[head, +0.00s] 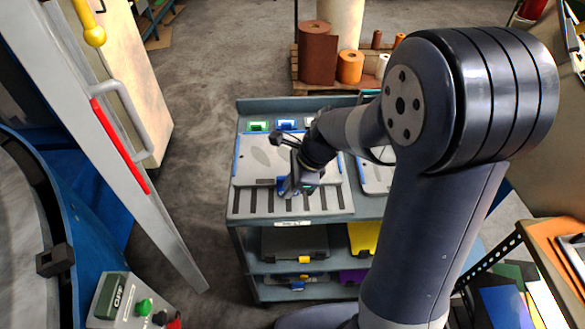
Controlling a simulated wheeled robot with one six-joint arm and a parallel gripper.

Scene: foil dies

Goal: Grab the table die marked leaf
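A pale grey flat die (262,158) with blue edges lies on the top of a grey-blue cart (240,214), on its left half. A second pale die (374,180) lies to its right, mostly hidden behind my arm. I cannot make out a leaf mark on either. My gripper (290,187) is at the front edge of the left die, pointing down over a blue part there. The fingers are dark and small in this view. I cannot tell whether they are open or shut, or touching the die.
Small green (258,126) and blue-white (287,125) labelled pieces sit along the cart's back edge. Lower shelves hold a dark plate (285,242) and a yellow one (363,237). Foil rolls (318,56) stand on a pallet behind.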

